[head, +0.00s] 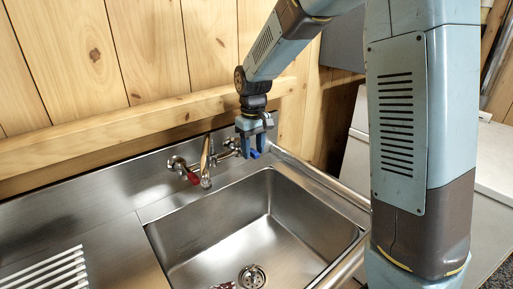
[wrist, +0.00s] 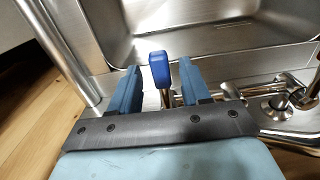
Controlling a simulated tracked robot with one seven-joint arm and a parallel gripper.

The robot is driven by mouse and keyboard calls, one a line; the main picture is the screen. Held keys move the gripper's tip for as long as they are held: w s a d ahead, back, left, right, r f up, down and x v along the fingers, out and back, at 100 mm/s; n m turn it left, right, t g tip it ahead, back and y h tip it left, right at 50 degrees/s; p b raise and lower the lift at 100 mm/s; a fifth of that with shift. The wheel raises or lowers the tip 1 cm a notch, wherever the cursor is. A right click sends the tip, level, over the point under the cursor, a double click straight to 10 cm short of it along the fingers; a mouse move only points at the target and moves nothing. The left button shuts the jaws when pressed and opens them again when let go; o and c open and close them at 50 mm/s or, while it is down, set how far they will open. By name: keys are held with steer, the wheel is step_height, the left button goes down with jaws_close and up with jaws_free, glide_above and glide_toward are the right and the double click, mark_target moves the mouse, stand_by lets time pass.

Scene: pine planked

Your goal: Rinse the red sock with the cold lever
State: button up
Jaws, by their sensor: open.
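The blue-tipped cold lever (head: 254,153) is at the right side of the tap, behind the sink. In the wrist view the blue lever tip (wrist: 160,68) stands between my two fingers, with a gap visible on each side. My gripper (head: 256,143) is open at the lever; it also shows in the wrist view (wrist: 160,78). The red lever (head: 190,176) is left of the tap spout (head: 205,165). A small reddish patch (head: 224,286) on the sink floor is cut off by the head view's bottom edge; I cannot tell whether it is the red sock. No water shows from the spout.
The steel sink (head: 205,232) has a drain (head: 252,276) in its floor. A white slatted rack (head: 48,272) lies on the left drainboard. A plank wall (head: 120,60) with a wooden rail (head: 130,125) stands close behind the tap. A steel rail runs along the right side.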

jaws_close()
stand_by(0.5)
